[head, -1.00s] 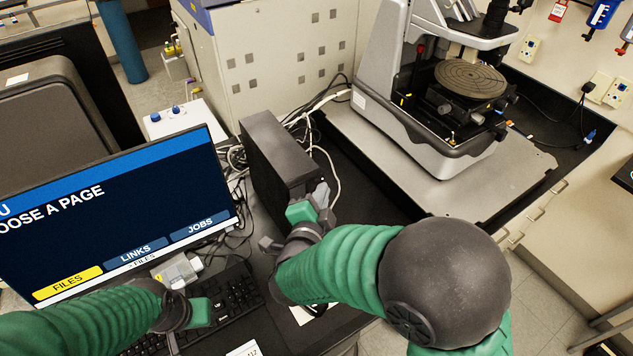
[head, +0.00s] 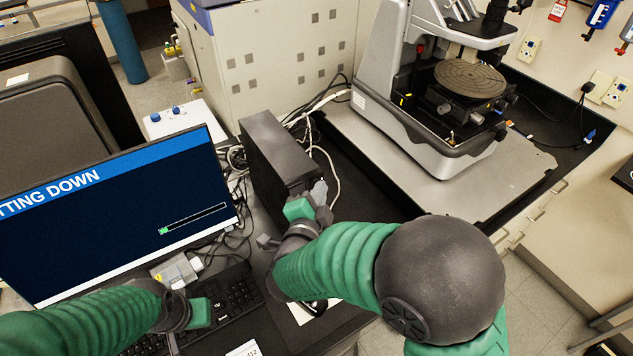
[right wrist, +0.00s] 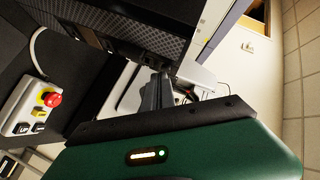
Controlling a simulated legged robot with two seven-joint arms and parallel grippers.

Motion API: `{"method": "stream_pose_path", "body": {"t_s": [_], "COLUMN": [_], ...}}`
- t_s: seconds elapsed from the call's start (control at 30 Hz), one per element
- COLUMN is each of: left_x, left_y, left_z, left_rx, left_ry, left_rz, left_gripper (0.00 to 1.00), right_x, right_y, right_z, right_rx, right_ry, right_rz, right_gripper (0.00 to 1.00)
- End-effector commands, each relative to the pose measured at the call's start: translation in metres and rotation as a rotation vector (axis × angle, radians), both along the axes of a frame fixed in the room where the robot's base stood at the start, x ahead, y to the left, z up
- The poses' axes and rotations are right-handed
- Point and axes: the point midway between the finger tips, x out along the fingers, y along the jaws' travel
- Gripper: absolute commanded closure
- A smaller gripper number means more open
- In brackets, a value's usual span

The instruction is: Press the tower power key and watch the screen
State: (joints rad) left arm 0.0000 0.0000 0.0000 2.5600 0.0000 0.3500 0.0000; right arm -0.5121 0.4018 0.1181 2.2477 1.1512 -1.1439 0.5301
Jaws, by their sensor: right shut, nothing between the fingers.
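The black tower (head: 275,150) stands upright on the dark desk, right of the monitor. The monitor screen (head: 110,220) shows a cut-off heading ending in "TTING DOWN" and a bar with a short green part at its left end. My right gripper (head: 320,192) is shut and empty, close to the tower's front. In the right wrist view its grey fingers (right wrist: 152,92) are beside the tower's front panel (right wrist: 95,38). I cannot tell whether they touch it, and the power key is not clearly visible. My left gripper (head: 178,335) is over the keyboard, its fingers unclear.
The keyboard (head: 235,290) lies in front of the monitor, near a small grey box (head: 178,272). A box with a red button (right wrist: 32,108) shows in the right wrist view. The profiler (head: 440,110) stands behind right on a grey slab. Cables lie around the tower.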

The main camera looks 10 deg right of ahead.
Motion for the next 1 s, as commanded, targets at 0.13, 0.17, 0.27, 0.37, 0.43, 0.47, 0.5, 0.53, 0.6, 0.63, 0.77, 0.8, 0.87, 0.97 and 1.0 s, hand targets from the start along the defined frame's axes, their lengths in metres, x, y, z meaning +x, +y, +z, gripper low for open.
{"method": "stream_pose_path", "body": {"t_s": [0.13,0.17,0.27,0.37,0.43,0.47,0.5,0.53,0.6,0.63,0.77,0.8,0.87,0.97,1.0], "left_x": [0.000,0.000,0.000,0.000,0.000,0.000,0.000,0.000,0.000,0.000,0.000,0.000,0.000,0.000,0.000], "left_y": [0.000,0.000,0.000,0.000,0.000,0.000,0.000,0.000,0.000,0.000,0.000,0.000,0.000,0.000,0.000], "left_z": [0.000,0.000,-0.001,-0.002,-0.002,-0.003,-0.003,-0.003,-0.003,-0.003,-0.003,-0.003,-0.003,-0.004,-0.005], "left_rx": [0.000,0.000,0.000,0.000,0.000,0.000,0.000,0.000,0.000,0.000,0.000,0.000,0.000,0.000,0.000], "left_ry": [0.000,0.000,0.000,0.000,0.000,0.000,0.000,0.000,0.000,0.000,0.000,0.000,0.000,0.000,0.000], "left_rz": [0.000,0.000,0.000,0.000,0.000,0.000,0.000,0.000,0.000,0.000,0.000,0.000,0.000,0.000,0.000], "left_gripper": [1.00,1.00,1.00,1.00,1.00,1.00,1.00,1.00,1.00,1.00,1.00,1.00,1.00,1.00,1.00], "right_x": [0.000,0.000,-0.002,-0.007,-0.011,-0.012,-0.013,-0.014,-0.015,-0.015,-0.014,-0.015,-0.017,-0.026,-0.030], "right_y": [0.000,0.000,-0.001,-0.003,-0.005,-0.006,-0.006,-0.007,-0.007,-0.007,-0.007,-0.007,-0.008,-0.011,-0.013], "right_z": [0.000,0.000,0.000,0.000,0.000,0.000,0.000,0.000,0.000,0.000,0.000,0.000,0.000,0.000,0.000], "right_rx": [0.001,0.001,0.001,0.002,0.001,0.001,0.000,0.000,0.000,0.000,0.001,0.001,0.000,-0.001,0.000], "right_ry": [-0.001,-0.001,-0.001,-0.002,0.000,0.000,-0.002,-0.002,-0.002,-0.002,0.000,0.000,0.000,-0.001,-0.002], "right_rz": [-0.001,-0.001,-0.001,0.000,0.000,0.000,-0.001,-0.001,-0.001,-0.001,0.000,0.000,0.000,0.000,-0.001], "right_gripper": [1.00,1.00,1.00,1.00,1.00,1.00,1.00,1.00,1.00,1.00,1.00,1.00,1.00,1.00,1.00]}}
